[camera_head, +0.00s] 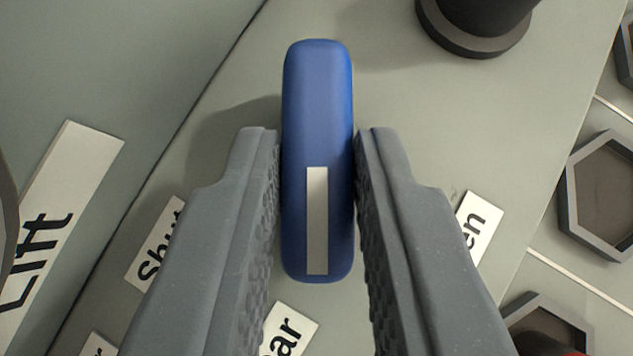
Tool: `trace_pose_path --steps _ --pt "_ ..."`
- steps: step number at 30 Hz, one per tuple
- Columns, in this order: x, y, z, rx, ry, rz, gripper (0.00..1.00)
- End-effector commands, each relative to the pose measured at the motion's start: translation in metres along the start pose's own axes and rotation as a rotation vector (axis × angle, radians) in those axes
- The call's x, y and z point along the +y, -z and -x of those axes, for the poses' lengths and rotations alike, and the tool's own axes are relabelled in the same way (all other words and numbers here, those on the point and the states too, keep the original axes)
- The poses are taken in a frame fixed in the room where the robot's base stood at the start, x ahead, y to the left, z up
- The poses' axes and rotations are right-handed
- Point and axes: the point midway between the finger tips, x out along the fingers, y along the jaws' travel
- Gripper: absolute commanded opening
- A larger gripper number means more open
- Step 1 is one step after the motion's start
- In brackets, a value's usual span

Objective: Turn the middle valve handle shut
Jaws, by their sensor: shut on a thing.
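A blue valve handle (318,110) with a pale stripe along its near half stands in the middle of the view, its long side running up and down the picture. My gripper (318,165) has one grey finger on each side of it and is shut on it. A label reading "Shut" (155,243) lies to the left, partly behind the left finger. A label ending in "en" (478,226) lies to the right, partly behind the right finger. The handle's mount underneath is hidden.
A dark round knob or post (474,30) stands at the top right. Hexagonal sockets (590,195) line the right side. A "Lift" label (60,215) is on the left, and a label ending in "ar" (290,328) shows between the fingers. The panel above the handle is clear.

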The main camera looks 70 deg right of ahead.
Motion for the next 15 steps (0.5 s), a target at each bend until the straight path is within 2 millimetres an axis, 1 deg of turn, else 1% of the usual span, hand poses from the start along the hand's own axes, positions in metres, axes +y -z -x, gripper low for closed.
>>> trace_pose_path --steps 1,15 --pt "-0.0045 -0.0006 0.0030 0.002 0.002 -0.004 0.00" --pt "-0.0063 -0.0009 0.0034 0.001 -0.050 -0.056 0.00"
